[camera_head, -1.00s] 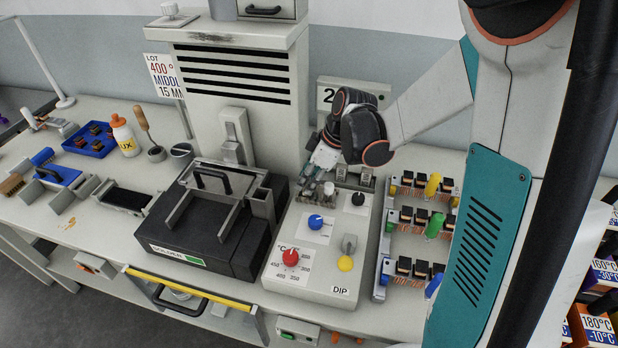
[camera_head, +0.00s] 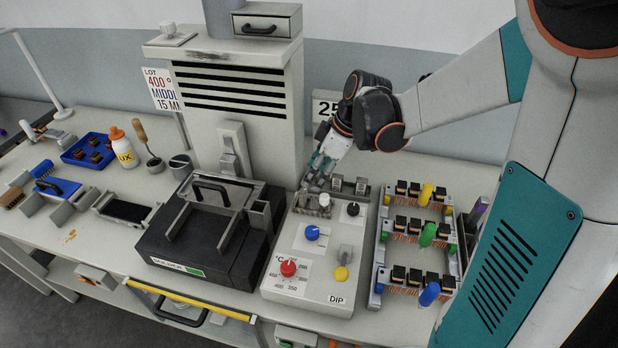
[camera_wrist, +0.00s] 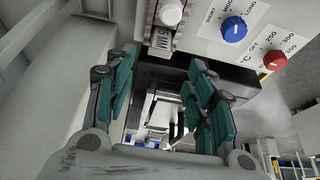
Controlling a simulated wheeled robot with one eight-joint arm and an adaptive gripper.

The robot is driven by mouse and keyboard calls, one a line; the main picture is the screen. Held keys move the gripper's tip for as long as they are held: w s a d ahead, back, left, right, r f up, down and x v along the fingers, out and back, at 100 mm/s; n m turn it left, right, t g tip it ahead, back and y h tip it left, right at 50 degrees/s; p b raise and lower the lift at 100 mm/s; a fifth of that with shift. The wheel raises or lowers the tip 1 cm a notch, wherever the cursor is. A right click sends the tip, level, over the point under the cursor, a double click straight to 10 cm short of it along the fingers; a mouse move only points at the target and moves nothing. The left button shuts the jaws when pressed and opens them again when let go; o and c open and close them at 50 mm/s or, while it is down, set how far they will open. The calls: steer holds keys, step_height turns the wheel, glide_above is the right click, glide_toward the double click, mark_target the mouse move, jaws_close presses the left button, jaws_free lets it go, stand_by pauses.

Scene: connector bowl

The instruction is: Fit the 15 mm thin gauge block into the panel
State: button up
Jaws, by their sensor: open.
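The control panel (camera_head: 337,279) is a pale box with coloured knobs. A small block marked "5 MM", its first character possibly cut off (camera_wrist: 160,39), sits at the panel's edge beside a white knob (camera_wrist: 171,14) in the wrist view. I cannot tell how deep it sits. My gripper (camera_wrist: 163,62) is open, with its teal-padded fingers apart and nothing between them; the block is just beyond the tips. In the head view my gripper (camera_head: 317,174) points down at the panel's back left corner and hides the block there. Two grey blocks (camera_head: 348,186) stand along the panel's back edge.
A black solder pot (camera_head: 170,247) with a handled lid stands left of the panel. A tall vented cabinet (camera_head: 238,105) rises behind it. Racks of components with yellow, green and blue knobs (camera_head: 411,240) stand on the right. Free bench shows behind the racks.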

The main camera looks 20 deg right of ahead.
steer(key=shift+p+v, duration=0.45)
steer(key=shift+v, duration=1.6)
steer(key=s+a+r+m+t+h+p, duration=0.1)
steer(key=s+a+r+m+h+p, duration=0.1)
steer(key=s+a+r+m, duration=0.35)
steer(key=s+d+r+m+t+h+b, duration=0.1)
steer(key=s+m, duration=0.4)
steer(key=s, duration=0.6)
steer(key=r+t+b, duration=0.1)
steer(key=t, duration=0.1)
steer(key=shift+s+d+m+t+h, duration=0.2)
steer(key=shift+d+m+t+h, duration=0.1)
steer(key=shift+d+m+t, duration=0.1)
